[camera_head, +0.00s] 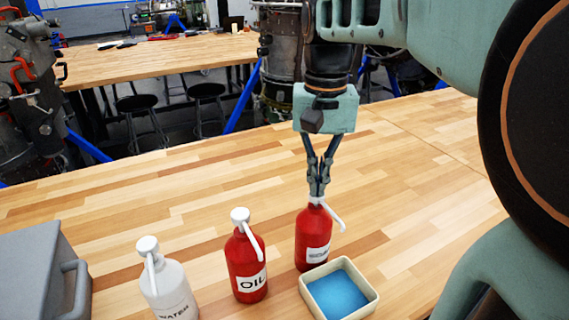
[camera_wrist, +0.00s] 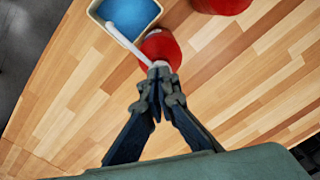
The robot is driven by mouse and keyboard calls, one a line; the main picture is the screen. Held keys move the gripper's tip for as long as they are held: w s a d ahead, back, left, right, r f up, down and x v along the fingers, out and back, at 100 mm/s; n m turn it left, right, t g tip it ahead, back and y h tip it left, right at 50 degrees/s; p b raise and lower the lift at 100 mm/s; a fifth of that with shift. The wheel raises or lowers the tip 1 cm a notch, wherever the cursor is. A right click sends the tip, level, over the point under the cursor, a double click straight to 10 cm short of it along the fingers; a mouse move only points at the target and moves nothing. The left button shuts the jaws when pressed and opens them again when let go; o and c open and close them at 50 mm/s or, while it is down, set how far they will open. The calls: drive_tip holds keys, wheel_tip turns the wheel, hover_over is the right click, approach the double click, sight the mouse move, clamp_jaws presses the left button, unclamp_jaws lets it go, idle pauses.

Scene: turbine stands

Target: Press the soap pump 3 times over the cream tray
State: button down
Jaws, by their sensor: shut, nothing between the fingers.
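The soap pump (camera_head: 313,240) is a red bottle with a white label and a white nozzle, standing upright behind the cream tray. In the wrist view the red bottle (camera_wrist: 163,46) shows just beyond my fingertips. The cream tray (camera_head: 369,296) holds blue contents and stands in front of the soap bottle; it also shows in the wrist view (camera_wrist: 93,12). The white nozzle reaches over the tray in the wrist view. My gripper (camera_head: 317,192) is shut and points down onto the pump top, hiding most of the pump head. I cannot tell whether the head is pressed down.
A red bottle labelled OIL (camera_head: 246,266) stands left of the soap, and a white bottle labelled WATER (camera_head: 168,285) stands further left. A grey case (camera_head: 40,275) is at the table's left. The wooden tabletop (camera_head: 200,190) behind the bottles is clear.

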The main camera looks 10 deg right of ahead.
drive_tip(key=shift+r+p, duration=0.95)
drive_tip(key=shift+f, duration=0.15)
drive_tip(key=shift+f+b, duration=0.65)
drive_tip(key=shift+f, duration=0.2)
drive_tip(key=shift+r, duration=0.1)
drive_tip(key=shift+r+p, duration=0.9)
drive_tip(key=shift+p, duration=0.05)
wheel_tip(320, 180, up, 6)
drive_tip(key=p, duration=0.5)
drive_tip(key=shift+p, duration=0.3)
